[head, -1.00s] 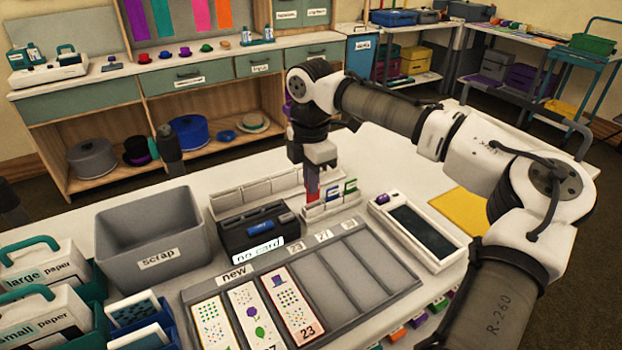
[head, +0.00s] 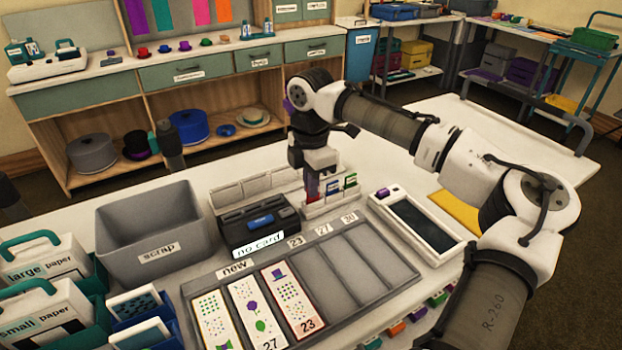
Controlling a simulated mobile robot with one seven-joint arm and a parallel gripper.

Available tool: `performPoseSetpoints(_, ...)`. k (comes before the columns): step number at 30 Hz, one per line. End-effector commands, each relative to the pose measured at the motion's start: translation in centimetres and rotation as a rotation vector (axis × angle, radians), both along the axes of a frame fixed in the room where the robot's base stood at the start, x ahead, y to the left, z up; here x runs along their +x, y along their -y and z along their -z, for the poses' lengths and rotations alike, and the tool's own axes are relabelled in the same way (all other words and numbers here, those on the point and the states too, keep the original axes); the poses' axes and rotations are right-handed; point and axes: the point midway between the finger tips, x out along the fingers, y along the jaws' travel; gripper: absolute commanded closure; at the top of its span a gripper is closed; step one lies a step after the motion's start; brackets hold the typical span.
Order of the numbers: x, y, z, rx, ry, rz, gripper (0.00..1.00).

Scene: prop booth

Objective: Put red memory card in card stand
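The red memory card (head: 312,189) is upright below my gripper (head: 312,178), at the left end of the white card stand (head: 332,208). My gripper points straight down and appears shut on the card's upper part; the fingertips are small and partly dark. The card's lower edge is at the stand's left slot, and I cannot tell how deep it sits.
A dark card reader (head: 258,236) labelled "no card" is left of the stand. A white tablet (head: 418,226) is to the right. A grey tray (head: 340,268) with several printed cards lies in front. A grey scrap bin (head: 150,232) stands at left.

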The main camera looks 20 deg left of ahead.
Motion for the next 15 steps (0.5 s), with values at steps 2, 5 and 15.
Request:
performPoseSetpoints(2,-0.02,-0.02,0.25,0.001,-0.001,-0.001,1.00)
performPoseSetpoints(5,-0.02,-0.02,0.43,0.001,-0.001,-0.001,1.00)
performPoseSetpoints(15,-0.02,-0.02,0.61,0.000,0.000,0.000,1.00)
